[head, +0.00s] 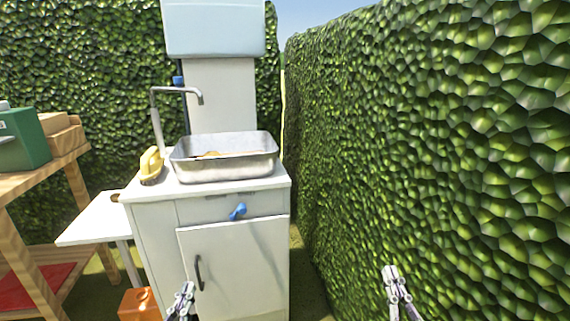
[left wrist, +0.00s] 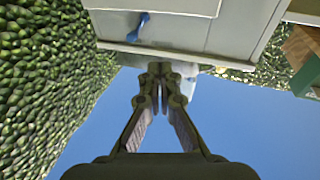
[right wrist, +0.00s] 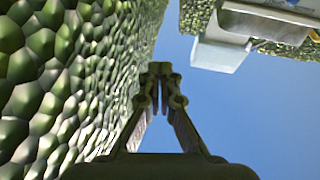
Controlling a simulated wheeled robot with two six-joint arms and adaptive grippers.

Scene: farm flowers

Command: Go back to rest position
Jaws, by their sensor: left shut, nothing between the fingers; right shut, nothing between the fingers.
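My left gripper (head: 184,291) is at the bottom of the head view, in front of the white cabinet door (head: 238,262). It is shut and empty, and its closed fingers also show in the left wrist view (left wrist: 159,72). My right gripper (head: 391,272) is at the lower right of the head view, in front of the hedge (head: 440,150). It is shut and empty, and its closed fingers also show in the right wrist view (right wrist: 160,72). Both grippers are apart from the cabinet in the head view.
A metal basin (head: 226,168) sits on the cabinet top beside a yellow-topped brush (head: 151,165) and a tap (head: 156,118). A wooden bench (head: 38,181) with a green box (head: 22,140) stands left. An orange box (head: 138,303) is low at the left.

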